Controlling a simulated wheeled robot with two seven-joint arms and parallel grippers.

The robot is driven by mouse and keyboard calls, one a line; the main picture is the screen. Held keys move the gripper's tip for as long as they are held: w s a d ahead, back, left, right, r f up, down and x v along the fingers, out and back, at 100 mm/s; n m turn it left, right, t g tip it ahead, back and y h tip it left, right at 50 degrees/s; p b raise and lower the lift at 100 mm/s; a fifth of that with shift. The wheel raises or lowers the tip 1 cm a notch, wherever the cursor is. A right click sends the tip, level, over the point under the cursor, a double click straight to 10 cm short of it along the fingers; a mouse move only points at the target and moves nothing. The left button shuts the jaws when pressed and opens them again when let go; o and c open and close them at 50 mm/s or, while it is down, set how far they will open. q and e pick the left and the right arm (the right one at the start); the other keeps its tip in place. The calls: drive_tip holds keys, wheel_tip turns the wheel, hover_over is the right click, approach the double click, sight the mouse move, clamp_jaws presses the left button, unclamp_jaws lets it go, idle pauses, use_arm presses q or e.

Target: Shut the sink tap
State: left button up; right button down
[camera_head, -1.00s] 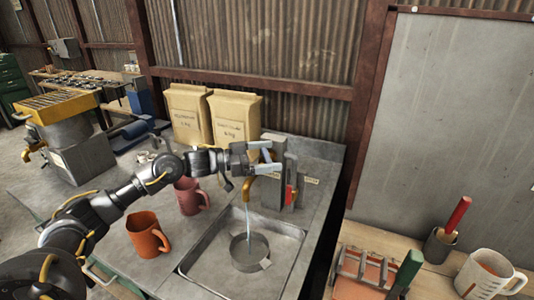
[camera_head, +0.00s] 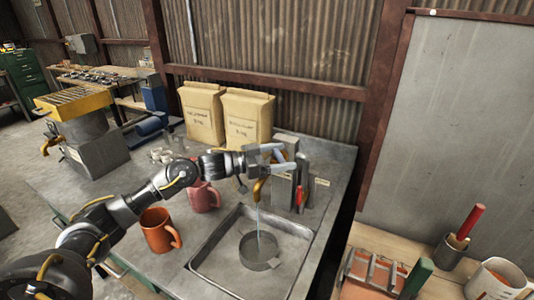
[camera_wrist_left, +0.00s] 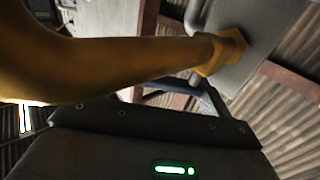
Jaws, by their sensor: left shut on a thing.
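The sink tap has a brass spout (camera_head: 261,187) on a grey upright block at the back of the sink (camera_head: 212,241). A thin stream of water runs from it into a round metal dish (camera_head: 259,250) in the basin. My left gripper (camera_head: 279,158) is at the top of the tap, above the spout, and shut on part of it; the fingers hide the exact contact. In the left wrist view the brass pipe (camera_wrist_left: 110,68) crosses close to the camera and joins the grey block at a hex nut (camera_wrist_left: 225,52). My right gripper is not in view.
An orange mug (camera_head: 160,232) and a pink mug (camera_head: 202,197) stand left of the sink, under my left arm. Two paper bags (camera_head: 245,118) stand behind. A small red part (camera_head: 300,195) is right of the tap. A wooden bench (camera_head: 441,286) is at the right.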

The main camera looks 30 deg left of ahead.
use_arm(q)
drive_tip(key=shift+t, duration=0.3)
drive_tip(key=o, duration=1.3)
drive_tip(key=shift+c, duration=0.2)
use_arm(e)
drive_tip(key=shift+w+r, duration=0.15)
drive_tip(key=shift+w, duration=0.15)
use_arm(q)
drive_tip(key=shift+s+a+f, duration=0.15)
drive_tip(key=shift+s+a, duration=0.05)
drive_tip(key=shift+a, duration=0.05)
drive_tip(key=b+v, duration=0.3)
drive_tip(key=v, duration=0.7)
drive_tip(key=shift+r+b, duration=0.25)
drive_tip(key=shift+b, duration=0.1)
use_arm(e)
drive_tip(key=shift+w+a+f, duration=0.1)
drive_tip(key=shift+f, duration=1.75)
